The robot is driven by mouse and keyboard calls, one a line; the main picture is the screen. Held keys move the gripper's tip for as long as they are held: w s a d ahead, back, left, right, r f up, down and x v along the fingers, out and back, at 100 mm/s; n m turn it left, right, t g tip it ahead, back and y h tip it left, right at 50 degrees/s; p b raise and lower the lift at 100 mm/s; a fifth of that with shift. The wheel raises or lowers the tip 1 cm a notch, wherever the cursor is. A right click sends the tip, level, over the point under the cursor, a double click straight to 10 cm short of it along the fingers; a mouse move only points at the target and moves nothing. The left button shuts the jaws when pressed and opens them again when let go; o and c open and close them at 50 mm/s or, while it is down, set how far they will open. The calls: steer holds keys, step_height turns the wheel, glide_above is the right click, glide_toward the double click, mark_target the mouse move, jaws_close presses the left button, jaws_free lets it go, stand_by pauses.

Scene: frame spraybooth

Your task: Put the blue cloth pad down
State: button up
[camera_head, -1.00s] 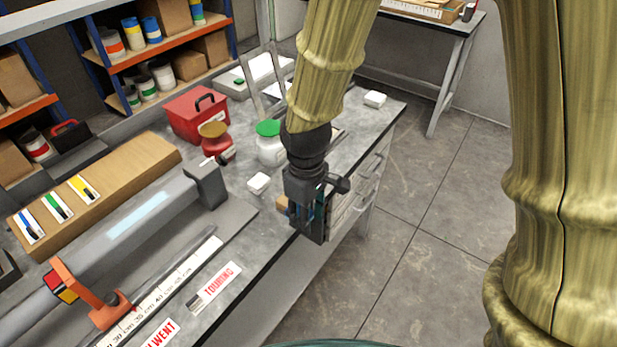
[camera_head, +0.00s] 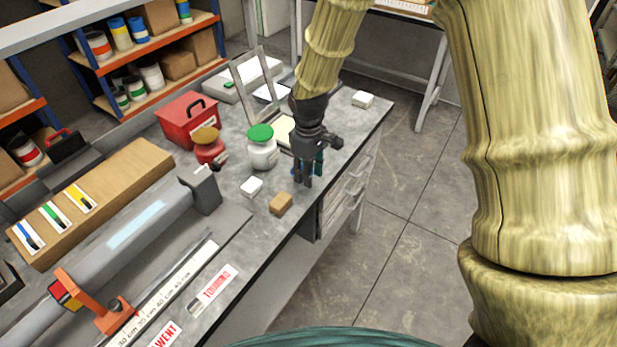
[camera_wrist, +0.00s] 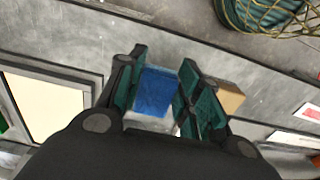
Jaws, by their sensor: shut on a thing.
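The blue cloth pad (camera_wrist: 153,91) sits between the two fingers of my gripper (camera_wrist: 162,70) in the wrist view. My gripper is shut on it. In the head view my gripper (camera_head: 303,182) points down over the grey bench (camera_head: 232,228), near its front edge and behind a tan block. There the pad is mostly hidden by the fingers. I cannot tell whether the pad touches the bench top.
The tan block (camera_head: 281,204) and a white block (camera_head: 251,187) lie close to the left of my gripper. A green-lidded jar (camera_head: 262,152), a red-based jar (camera_head: 209,150) and a red box (camera_head: 187,117) stand behind. A white block (camera_head: 362,99) lies at the far right end.

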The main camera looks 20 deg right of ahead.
steer(key=shift+f+p, duration=0.7)
steer(key=shift+f, duration=1.05)
steer(key=shift+f, duration=0.1)
steer(key=o, duration=1)
steer(key=shift+r+b, duration=1.5)
steer(key=shift+r, duration=4.6)
